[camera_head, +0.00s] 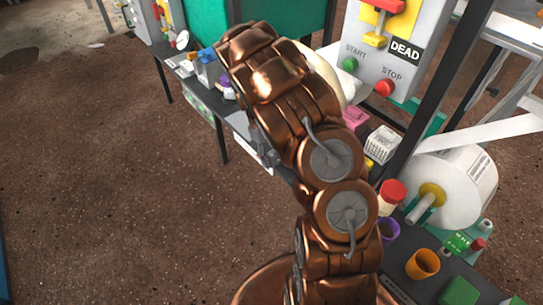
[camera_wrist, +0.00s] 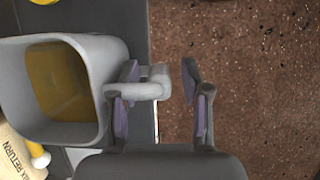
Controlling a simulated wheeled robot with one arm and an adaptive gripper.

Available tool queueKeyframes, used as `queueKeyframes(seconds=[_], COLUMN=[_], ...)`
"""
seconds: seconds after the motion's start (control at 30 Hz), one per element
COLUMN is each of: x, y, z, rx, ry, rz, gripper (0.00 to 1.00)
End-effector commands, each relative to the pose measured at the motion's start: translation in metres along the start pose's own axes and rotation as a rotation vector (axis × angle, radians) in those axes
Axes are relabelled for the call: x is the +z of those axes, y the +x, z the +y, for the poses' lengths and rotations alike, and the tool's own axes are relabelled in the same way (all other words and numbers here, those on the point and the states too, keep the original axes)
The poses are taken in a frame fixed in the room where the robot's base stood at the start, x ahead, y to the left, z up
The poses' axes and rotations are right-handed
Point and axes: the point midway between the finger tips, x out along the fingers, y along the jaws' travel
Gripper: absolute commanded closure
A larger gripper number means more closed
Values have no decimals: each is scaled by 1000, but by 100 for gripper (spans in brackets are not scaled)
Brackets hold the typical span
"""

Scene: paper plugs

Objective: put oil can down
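A grey can (camera_wrist: 115,48) with yellow-brown contents, which looks like the oil can, is at the left of the wrist view. Its opening faces the camera and its handle (camera_wrist: 158,84) points right, toward my gripper. My gripper (camera_wrist: 160,100) is open, with its two fingers well apart. The handle's outer end lies between them in the picture. The left finger overlaps the handle near the can wall, and I cannot tell whether it touches. The right finger is clear of the handle. In the head view my copper arm hides the gripper and I cannot make out the can.
The dark bench top (camera_wrist: 135,18) ends just right of the can, with brown floor (camera_wrist: 260,90) beyond. A beige item marked RETURN (camera_wrist: 14,150) is at lower left. The head view shows a crowded bench with an orange cup (camera_head: 422,264), purple cup (camera_head: 388,230) and white roll (camera_head: 455,187).

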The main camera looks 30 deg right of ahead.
Motion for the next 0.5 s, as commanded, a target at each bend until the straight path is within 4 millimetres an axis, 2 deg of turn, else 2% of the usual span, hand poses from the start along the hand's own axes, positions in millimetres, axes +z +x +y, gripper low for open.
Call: queueKeyframes(seconds=[0.33,0.5], x=[1,0], y=[-4,-29], z=[0,0], rx=[0,2], ry=[0,-2], rz=[0,6], gripper=[52,52])
